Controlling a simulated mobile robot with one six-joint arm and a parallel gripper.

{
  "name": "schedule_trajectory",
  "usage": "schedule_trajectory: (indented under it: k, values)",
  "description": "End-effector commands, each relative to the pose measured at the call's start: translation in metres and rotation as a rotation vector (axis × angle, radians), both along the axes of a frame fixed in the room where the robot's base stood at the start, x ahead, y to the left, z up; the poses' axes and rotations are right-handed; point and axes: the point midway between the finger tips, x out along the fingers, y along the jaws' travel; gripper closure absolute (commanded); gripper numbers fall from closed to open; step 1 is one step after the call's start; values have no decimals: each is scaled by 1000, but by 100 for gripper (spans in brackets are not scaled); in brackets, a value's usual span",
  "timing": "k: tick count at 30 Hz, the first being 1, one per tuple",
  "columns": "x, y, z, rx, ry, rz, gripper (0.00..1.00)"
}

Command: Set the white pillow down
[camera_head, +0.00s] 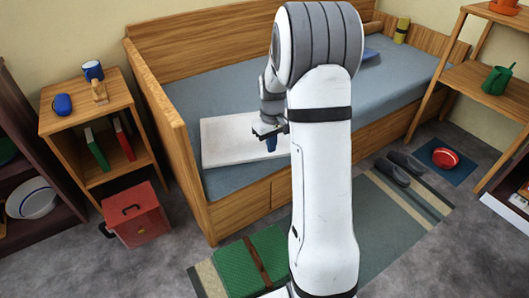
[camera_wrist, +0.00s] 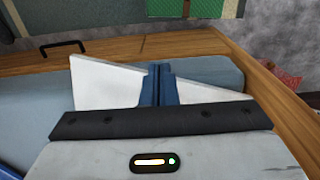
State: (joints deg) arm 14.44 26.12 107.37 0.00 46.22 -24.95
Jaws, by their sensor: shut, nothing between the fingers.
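The white pillow (camera_head: 228,138) lies flat on the near left end of the bed's blue-grey mattress (camera_head: 222,181). In the wrist view the pillow (camera_wrist: 100,84) shows on both sides of my fingers, partly hidden behind the gripper body. My gripper (camera_head: 271,147) is over the pillow's right part, blue fingers pointing down. In the wrist view my gripper (camera_wrist: 157,85) has its fingers together with nothing between them. Whether the fingertips touch the pillow I cannot tell. My arm hides the pillow's right edge in the head view.
The bed's wooden end board (camera_head: 160,110) rises left of the pillow. A bedside shelf (camera_head: 118,92) holds a blue mug (camera_head: 93,70). A red box (camera_head: 136,214) and a green folded item (camera_head: 252,262) are on the floor. Bare mattress (camera_head: 395,90) extends right.

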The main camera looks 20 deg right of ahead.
Motion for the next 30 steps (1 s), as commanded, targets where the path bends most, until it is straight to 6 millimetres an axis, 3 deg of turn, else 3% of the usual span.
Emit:
schedule_trajectory:
  k: [8,21,24,30]
  values:
    - [9,-10,-26,2,6,10,100]
    - [8,-10,-117,2,9,9,100]
    - [27,-7,-114,1,1,11,100]
    - [45,-3,-112,1,3,9,100]
